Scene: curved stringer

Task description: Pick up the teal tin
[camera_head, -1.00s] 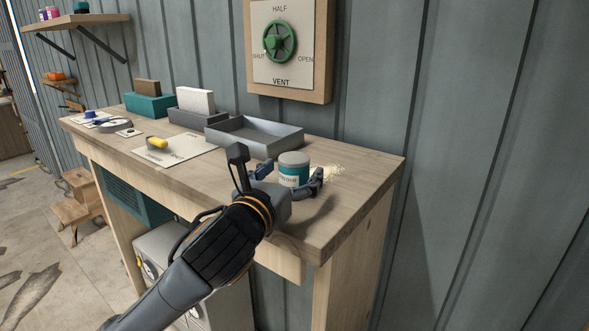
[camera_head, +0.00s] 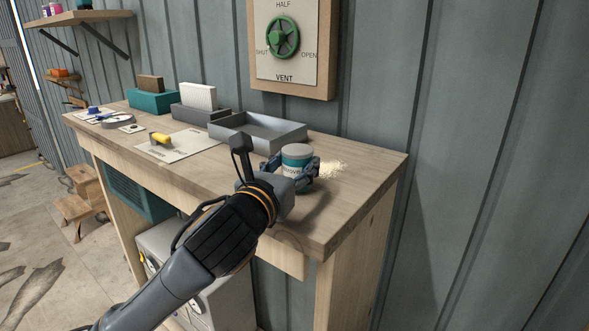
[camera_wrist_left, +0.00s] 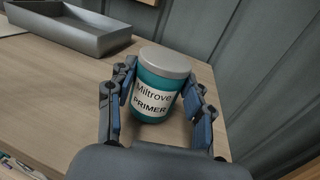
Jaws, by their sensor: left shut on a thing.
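The teal tin (camera_head: 296,160) has a grey lid and a white label. It stands upright toward the right end of the wooden workbench (camera_head: 352,172). In the left wrist view the tin (camera_wrist_left: 158,84) shows the label "Miltrove PRIMER". My left gripper (camera_head: 294,170) is shut on the tin, with one finger on each side of it. In the wrist view the fingers (camera_wrist_left: 160,100) press against its sides. I cannot tell any gap between the tin's base and the bench. My right gripper is not in view.
A grey open tray (camera_head: 262,135) lies behind and left of the tin. The vent panel (camera_head: 290,45) hangs on the wall behind.

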